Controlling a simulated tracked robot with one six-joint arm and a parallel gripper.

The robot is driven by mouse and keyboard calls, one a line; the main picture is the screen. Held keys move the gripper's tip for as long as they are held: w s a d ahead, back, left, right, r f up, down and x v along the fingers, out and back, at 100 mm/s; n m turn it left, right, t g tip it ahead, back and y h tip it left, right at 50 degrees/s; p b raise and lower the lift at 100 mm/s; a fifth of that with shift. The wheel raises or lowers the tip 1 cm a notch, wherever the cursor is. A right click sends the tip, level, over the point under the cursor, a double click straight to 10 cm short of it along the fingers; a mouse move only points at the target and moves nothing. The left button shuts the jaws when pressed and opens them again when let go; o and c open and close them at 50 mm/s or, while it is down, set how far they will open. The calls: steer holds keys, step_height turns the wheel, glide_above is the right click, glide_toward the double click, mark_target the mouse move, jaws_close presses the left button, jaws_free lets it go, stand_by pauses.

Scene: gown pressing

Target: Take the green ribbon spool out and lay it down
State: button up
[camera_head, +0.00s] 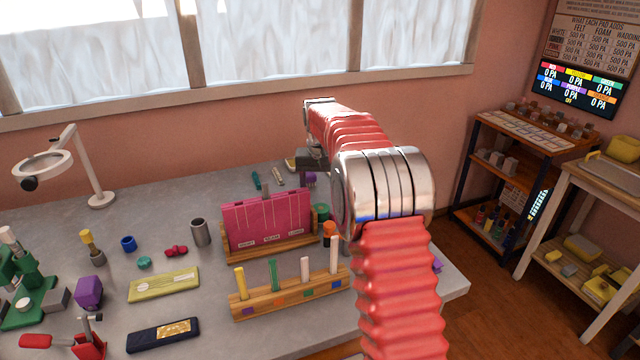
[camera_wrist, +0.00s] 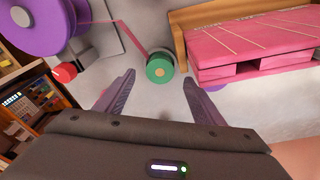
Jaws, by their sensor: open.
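My gripper is open and empty. In the head view a green round thing (camera_head: 320,212), probably this spool, sits by the right end of the pink holder. My gripper (camera_head: 310,166) there is small and partly hidden by my arm, behind the holder. What the spool rests on or in is unclear.
The pink holder (camera_head: 268,222) stands in a wooden base; its pink panels also show in the wrist view (camera_wrist: 250,45). A large purple spool (camera_wrist: 40,22) and a pink strip (camera_wrist: 128,32) are near the green spool. A wooden rack (camera_head: 290,298) holds several coloured sticks in front.

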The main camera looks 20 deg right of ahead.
mark_target(321, 208)
steer(key=shift+w+d+f, duration=0.1)
steer(key=shift+w+f, duration=0.05)
steer(key=shift+f, duration=1)
steer(key=shift+w+d+f, duration=0.1)
steer(key=shift+w+f, duration=0.05)
steer(key=shift+f, duration=0.95)
steer(key=shift+c, duration=0.3)
steer(key=c, duration=1)
steer(key=o, duration=0.4)
steer(key=c, duration=0.6)
steer(key=shift+r, duration=1.55)
steer(key=shift+r, duration=0.55)
